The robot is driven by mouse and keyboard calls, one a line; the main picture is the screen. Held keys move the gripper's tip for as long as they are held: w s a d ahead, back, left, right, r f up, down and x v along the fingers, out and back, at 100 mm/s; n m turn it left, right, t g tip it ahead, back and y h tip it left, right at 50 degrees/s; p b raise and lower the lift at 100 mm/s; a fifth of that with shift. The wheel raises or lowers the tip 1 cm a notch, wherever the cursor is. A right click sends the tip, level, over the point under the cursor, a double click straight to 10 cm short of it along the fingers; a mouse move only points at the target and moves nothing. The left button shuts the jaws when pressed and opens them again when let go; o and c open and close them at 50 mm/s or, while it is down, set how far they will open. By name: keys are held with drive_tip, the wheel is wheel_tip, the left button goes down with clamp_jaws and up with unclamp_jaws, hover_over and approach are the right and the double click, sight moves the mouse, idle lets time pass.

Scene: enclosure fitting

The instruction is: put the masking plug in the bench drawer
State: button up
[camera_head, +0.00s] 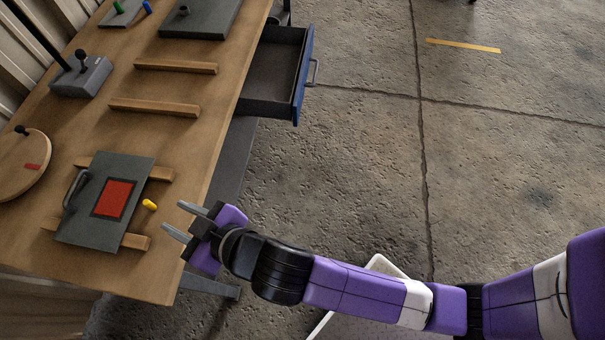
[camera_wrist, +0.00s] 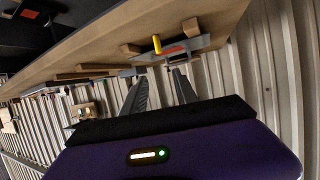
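A small yellow plug (camera_head: 149,204), which I take for the masking plug, is at the right edge of a grey panel with a red square (camera_head: 116,198). It also shows in the wrist view (camera_wrist: 156,44), sticking out from the bench top. My gripper (camera_head: 172,215) is open and empty, just right of the plug and apart from it. Its two fingers point toward the plug in the wrist view (camera_wrist: 158,76). The bench drawer (camera_head: 272,72), with a blue front, is pulled open at the bench's far right side. Its visible inside looks empty.
The grey panel rests on wooden strips on the bench (camera_head: 190,165). More strips (camera_head: 155,107) lie farther back. A grey box with a black knob (camera_head: 82,76), a round wooden board (camera_head: 18,165) and green (camera_head: 119,6) and blue pegs stand around. The floor beside the drawer is clear.

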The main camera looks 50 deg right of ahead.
drive_tip(key=s+d+m+t+h, duration=0.1)
drive_tip(key=s+d+m+h, duration=0.1)
drive_tip(key=s+d, duration=1.55)
drive_tip(key=s+d+r, duration=0.1)
drive_tip(key=s+r, duration=0.1)
drive_tip(key=s, duration=0.2)
drive_tip(key=s+d+r+m+h, duration=0.1)
drive_tip(key=s+r, duration=0.1)
drive_tip(key=s, duration=0.3)
drive_tip(key=shift+r+t+h, duration=0.25)
drive_tip(key=shift+t+h, duration=0.05)
drive_tip(key=shift+t, duration=0.1)
drive_tip(key=shift+s+d+r, duration=0.1)
drive_tip(key=shift+s+r, duration=0.2)
drive_tip(key=shift+r, duration=0.1)
drive_tip(key=shift+c, duration=1)
